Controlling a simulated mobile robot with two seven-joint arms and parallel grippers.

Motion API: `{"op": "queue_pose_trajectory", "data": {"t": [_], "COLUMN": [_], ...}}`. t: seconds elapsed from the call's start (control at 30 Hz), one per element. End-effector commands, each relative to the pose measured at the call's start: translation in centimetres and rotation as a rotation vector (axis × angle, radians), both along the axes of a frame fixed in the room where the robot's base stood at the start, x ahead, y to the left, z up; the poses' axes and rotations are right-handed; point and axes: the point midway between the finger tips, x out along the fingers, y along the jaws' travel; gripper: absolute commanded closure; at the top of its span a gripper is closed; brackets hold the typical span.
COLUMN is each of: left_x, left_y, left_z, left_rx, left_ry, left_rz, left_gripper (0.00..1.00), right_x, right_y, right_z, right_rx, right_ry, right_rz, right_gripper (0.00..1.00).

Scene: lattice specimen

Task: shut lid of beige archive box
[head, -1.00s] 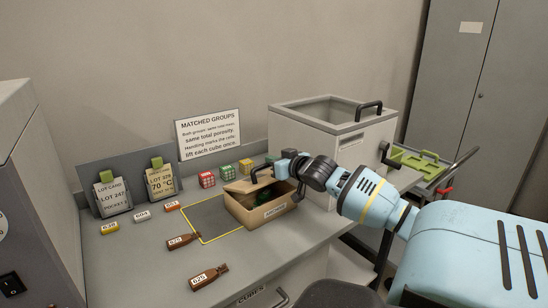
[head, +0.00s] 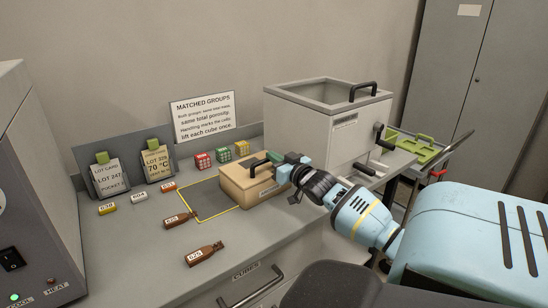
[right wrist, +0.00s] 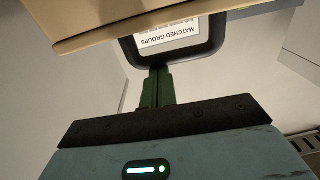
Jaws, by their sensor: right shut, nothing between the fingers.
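The beige archive box (head: 236,192) stands on the bench at the right end of the yellow-outlined mat. Its lid (head: 243,175) lies down over the box, and no inside shows; whether it is fully seated I cannot tell. Contact is unclear. My left gripper is out of view.
A grey bin (head: 340,130) with black handles stands behind my right arm. Small coloured cubes (head: 203,160) sit behind the mat (head: 205,200). Brown bottles (head: 205,254), small labels and lot cards (head: 108,177) occupy the left. The bench front is mostly clear.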

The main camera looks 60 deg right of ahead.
Motion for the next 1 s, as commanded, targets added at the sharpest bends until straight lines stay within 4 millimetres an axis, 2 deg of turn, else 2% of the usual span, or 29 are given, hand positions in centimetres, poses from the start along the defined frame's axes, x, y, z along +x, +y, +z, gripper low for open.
{"op": "queue_pose_trajectory", "data": {"t": [0.23, 0.37, 0.47, 0.67, 0.7, 0.77, 1.0], "left_x": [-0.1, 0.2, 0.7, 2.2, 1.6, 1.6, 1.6], "left_y": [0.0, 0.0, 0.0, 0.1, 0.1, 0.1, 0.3], "left_z": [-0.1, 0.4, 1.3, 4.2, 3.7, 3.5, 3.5], "left_rx": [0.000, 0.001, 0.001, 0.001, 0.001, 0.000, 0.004], "left_ry": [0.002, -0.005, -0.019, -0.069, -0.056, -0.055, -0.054], "left_rz": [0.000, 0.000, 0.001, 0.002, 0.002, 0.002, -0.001], "left_gripper": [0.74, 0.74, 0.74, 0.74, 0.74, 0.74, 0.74], "right_x": [0.0, 0.0, 0.2, 0.6, -0.1, -1.0, -4.3], "right_y": [0.0, 0.1, 0.2, 0.4, 0.6, 0.8, 1.7], "right_z": [-0.3, 0.2, 1.5, 5.5, 4.3, 3.6, 3.0], "right_rx": [0.003, 0.003, 0.002, 0.000, 0.001, 0.002, 0.002], "right_ry": [0.006, 0.004, -0.001, -0.016, -0.003, 0.003, 0.003], "right_rz": [-0.001, 0.000, 0.000, -0.001, 0.000, 0.000, -0.001], "right_gripper": [1.00, 1.00, 1.00, 1.00, 1.00, 1.00, 1.00]}}
